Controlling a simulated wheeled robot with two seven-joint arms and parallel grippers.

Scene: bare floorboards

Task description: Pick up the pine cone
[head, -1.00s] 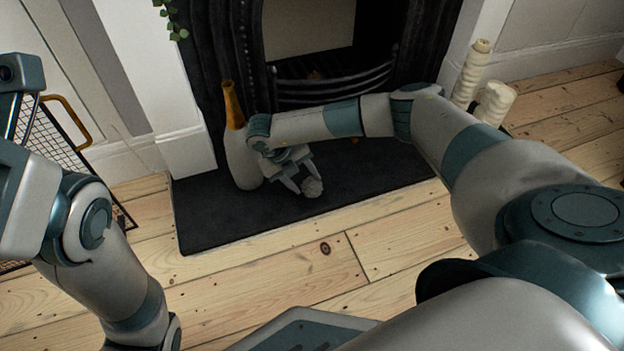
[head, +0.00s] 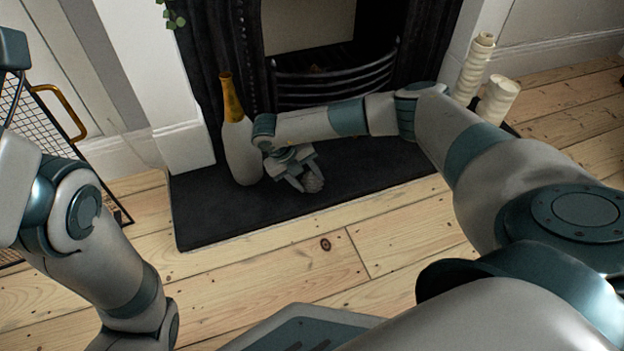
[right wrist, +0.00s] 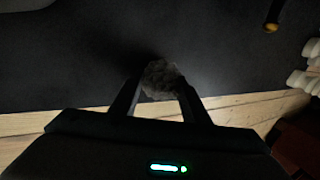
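The pine cone (head: 313,182) is a small, grey, rough lump on the dark hearth slab, to the right of the vase. My right gripper (head: 304,180) is down at it, with a finger on each side. In the right wrist view the pine cone (right wrist: 161,80) sits between the two fingertips (right wrist: 161,86), filling most of the gap. The fingers look spread around it; any contact is hard to make out in the dark. My left arm shows at the left, but its gripper is out of view.
A white vase with an amber neck (head: 239,150) stands close left of my right gripper. The dark hearth (head: 215,220) lies before the black fireplace (head: 330,80). Cream candles (head: 497,98) stand at the right. A mesh screen (head: 40,130) is at the left. Floorboards in front are clear.

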